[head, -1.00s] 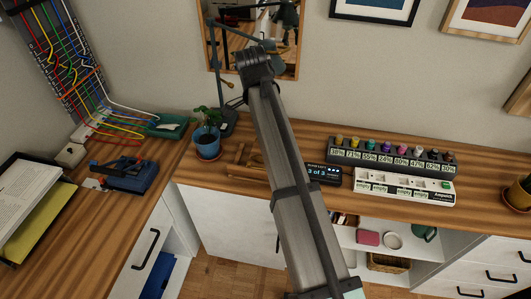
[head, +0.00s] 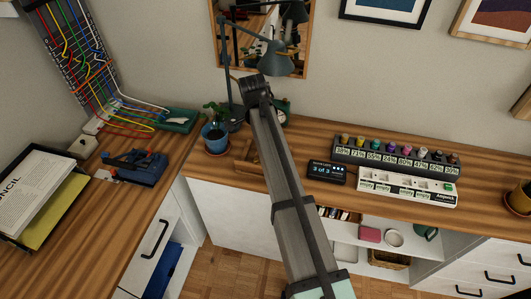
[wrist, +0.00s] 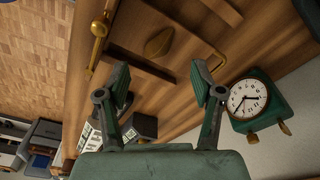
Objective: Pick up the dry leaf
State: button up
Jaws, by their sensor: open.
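The dry leaf (wrist: 159,41) is a small brown, pointed shape lying on the wooden surface in the wrist view. My gripper (wrist: 160,76) is green with dark fingers, open and empty. The leaf appears beyond the fingertips, roughly in line with the gap between them, and is not touched. In the head view my arm hides the gripper, and I cannot make out the leaf there.
A green clock (wrist: 250,100) stands close to the right finger. Wooden strips (wrist: 143,66) and a brass piece (wrist: 98,43) lie near the leaf. In the head view, a potted plant (head: 215,137), lamp (head: 277,62), display (head: 327,172) and bottle rack (head: 397,154) stand around my arm.

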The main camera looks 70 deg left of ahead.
jog(key=shift+w+d+f+p, duration=0.15)
jog(key=shift+f+p, duration=0.4)
jog(key=shift+f, duration=0.85)
jog(key=shift+w+a+f+p, duration=0.15)
jog(key=shift+f+p, duration=0.35)
jog(key=shift+f, duration=0.85)
jog(key=shift+d, duration=0.1)
jog(key=c, duration=0.9)
